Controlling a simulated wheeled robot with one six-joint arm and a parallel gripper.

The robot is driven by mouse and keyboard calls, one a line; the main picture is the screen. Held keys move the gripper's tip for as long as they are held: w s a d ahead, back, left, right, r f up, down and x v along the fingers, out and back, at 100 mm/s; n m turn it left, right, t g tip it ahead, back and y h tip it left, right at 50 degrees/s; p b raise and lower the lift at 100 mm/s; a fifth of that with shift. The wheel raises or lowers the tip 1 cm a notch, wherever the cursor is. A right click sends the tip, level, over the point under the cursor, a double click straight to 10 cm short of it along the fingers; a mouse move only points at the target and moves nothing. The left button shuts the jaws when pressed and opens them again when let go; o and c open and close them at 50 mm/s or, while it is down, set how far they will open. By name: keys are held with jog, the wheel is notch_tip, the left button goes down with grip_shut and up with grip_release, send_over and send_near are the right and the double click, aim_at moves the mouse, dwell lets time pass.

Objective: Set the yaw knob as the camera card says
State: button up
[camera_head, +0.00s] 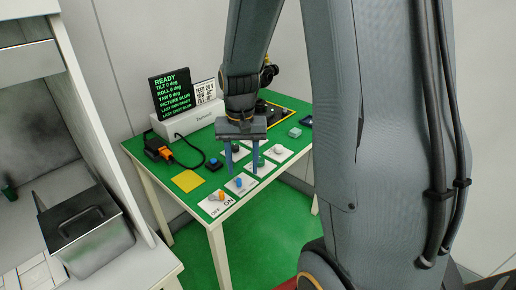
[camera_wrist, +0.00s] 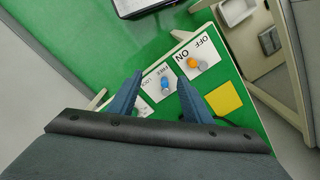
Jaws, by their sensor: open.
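My gripper (camera_head: 243,170) is open, pointing down over the row of control plates on the green table. In the wrist view its two fingertips (camera_wrist: 160,80) are apart, with the blue knob (camera_wrist: 165,84) in the gap between them; contact is not visible. That plate reads FREE and LOCK. The blue knob also shows in the head view (camera_head: 239,184).
The black screen (camera_head: 174,92) reads READY, with tilt, roll and yaw at 0 deg. An orange ON/OFF switch (camera_head: 220,196) sits at the front corner.

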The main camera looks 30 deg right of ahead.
aim_at(260, 159)
jog(key=w+d+m+p, duration=0.2)
jog(key=w+d, duration=0.1)
jog(key=w+d+m+p, duration=0.2)
jog(key=w+d, duration=0.1)
jog(key=d, duration=0.1)
jog(key=w+d+m+p, duration=0.2)
jog(key=w+d, duration=0.2)
jog(key=shift+d+f, duration=0.2)
jog(key=shift+f, duration=0.15)
jog(key=shift+w+d+f, duration=0.1)
jog(key=shift+w+f, duration=0.05)
jog(key=shift+f, duration=0.05)
jog(key=shift+f+p, duration=1.2)
jog(key=shift+f, duration=2.6)
jog(key=shift+c, duration=0.3)
jog(key=c, duration=1)
